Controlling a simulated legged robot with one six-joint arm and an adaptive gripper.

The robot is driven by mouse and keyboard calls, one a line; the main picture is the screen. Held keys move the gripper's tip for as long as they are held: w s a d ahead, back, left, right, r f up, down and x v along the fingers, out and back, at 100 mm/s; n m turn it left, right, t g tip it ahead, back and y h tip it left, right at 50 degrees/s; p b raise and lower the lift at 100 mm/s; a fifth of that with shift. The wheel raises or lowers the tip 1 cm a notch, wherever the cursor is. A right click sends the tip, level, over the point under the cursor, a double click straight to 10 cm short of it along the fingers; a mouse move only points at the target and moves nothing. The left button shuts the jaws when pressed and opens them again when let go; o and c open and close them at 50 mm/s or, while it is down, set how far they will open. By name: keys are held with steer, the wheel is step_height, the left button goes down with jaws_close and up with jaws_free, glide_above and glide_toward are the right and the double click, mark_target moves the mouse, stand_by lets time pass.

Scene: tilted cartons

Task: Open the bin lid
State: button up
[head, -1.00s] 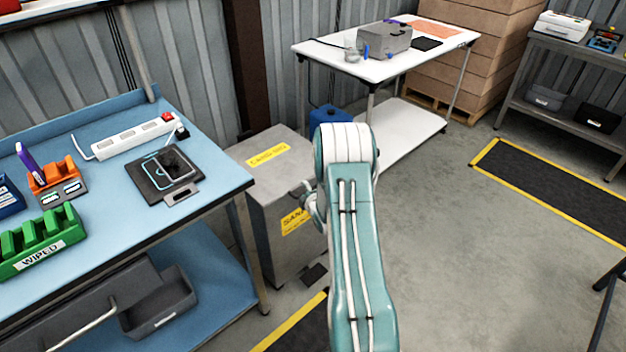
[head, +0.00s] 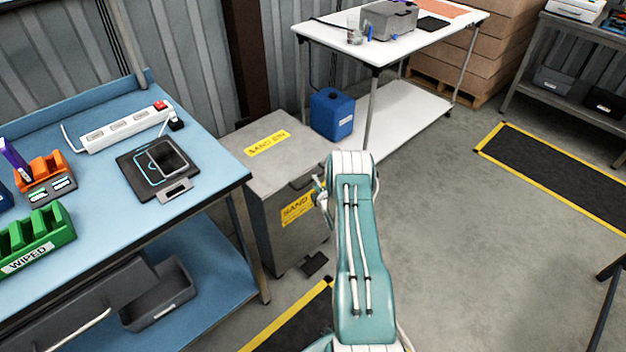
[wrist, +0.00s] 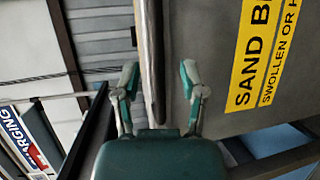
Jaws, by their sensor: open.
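The grey metal sand bin (head: 275,225) stands on the floor between the blue bench and the white table. Its lid (head: 245,135) is shut and has a yellow label; another label is on the front. A dark handle shows at the lid's front edge. My gripper (head: 322,192) is at the bin's upper front, partly hidden by my arm. In the wrist view, my gripper (wrist: 159,82) is open, with one finger each side of the lid's rim (wrist: 151,60). The bin's front wall (wrist: 200,55) is at right. I cannot tell whether the fingers touch it.
The blue bench (head: 100,220) at left holds a power strip, a phone on a pad and trays. A blue canister (head: 332,113) stands behind the bin, by the white table (head: 345,52). A dark pedal-like plate (head: 315,264) lies at the bin's foot.

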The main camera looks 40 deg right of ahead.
mark_target(312, 180)
steer(key=x, duration=0.3)
steer(key=shift+w+a+r, duration=0.1)
steer(key=shift+w+a, duration=0.05)
steer(key=shift+a, duration=0.1)
steer(key=shift+d, duration=0.2)
jaws_close()
